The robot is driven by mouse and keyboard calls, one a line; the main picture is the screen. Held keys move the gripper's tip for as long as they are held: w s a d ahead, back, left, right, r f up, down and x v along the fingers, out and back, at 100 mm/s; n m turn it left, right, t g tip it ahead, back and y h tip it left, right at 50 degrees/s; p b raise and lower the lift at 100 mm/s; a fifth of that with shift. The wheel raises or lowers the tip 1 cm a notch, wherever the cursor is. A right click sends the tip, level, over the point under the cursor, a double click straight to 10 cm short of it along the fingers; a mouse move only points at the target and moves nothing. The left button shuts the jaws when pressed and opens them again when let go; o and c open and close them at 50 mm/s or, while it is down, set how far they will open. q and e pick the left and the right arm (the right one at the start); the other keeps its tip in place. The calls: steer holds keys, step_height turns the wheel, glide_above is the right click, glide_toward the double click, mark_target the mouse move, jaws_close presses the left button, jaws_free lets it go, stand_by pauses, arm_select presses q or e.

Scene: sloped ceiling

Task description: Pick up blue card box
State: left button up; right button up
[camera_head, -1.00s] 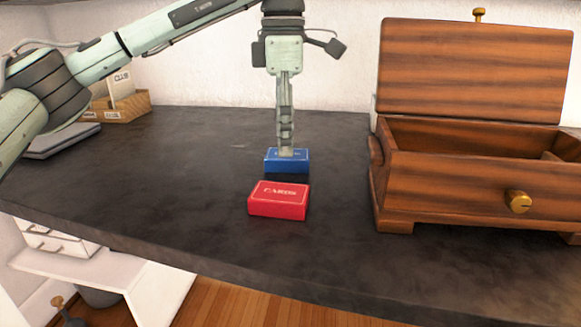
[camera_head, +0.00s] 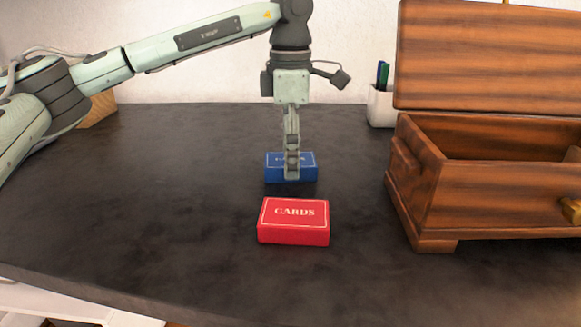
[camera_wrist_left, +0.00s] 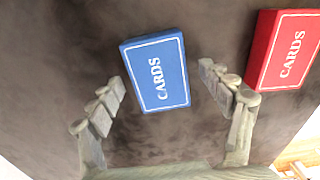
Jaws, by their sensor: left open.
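The blue card box (camera_head: 276,167) lies flat on the dark table, behind the red card box. My left gripper (camera_head: 291,176) points straight down over it and covers part of its front in the head view. In the left wrist view the blue card box (camera_wrist_left: 156,72) lies ahead of and between the two spread fingers of the left gripper (camera_wrist_left: 172,92). The fingers are open and hold nothing. My right gripper is in neither view.
The red card box (camera_head: 293,221) lies in front of the blue one, a small gap apart. An open wooden chest (camera_head: 480,205) stands at the right. A white pen holder (camera_head: 381,107) is behind it. The dark table (camera_head: 130,200) is clear on the left.

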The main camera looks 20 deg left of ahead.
arm_select(q)
steer(key=shift+c, duration=0.3)
steer(key=shift+r, duration=0.1)
steer(key=c, duration=1.3)
steer(key=shift+r, duration=0.1)
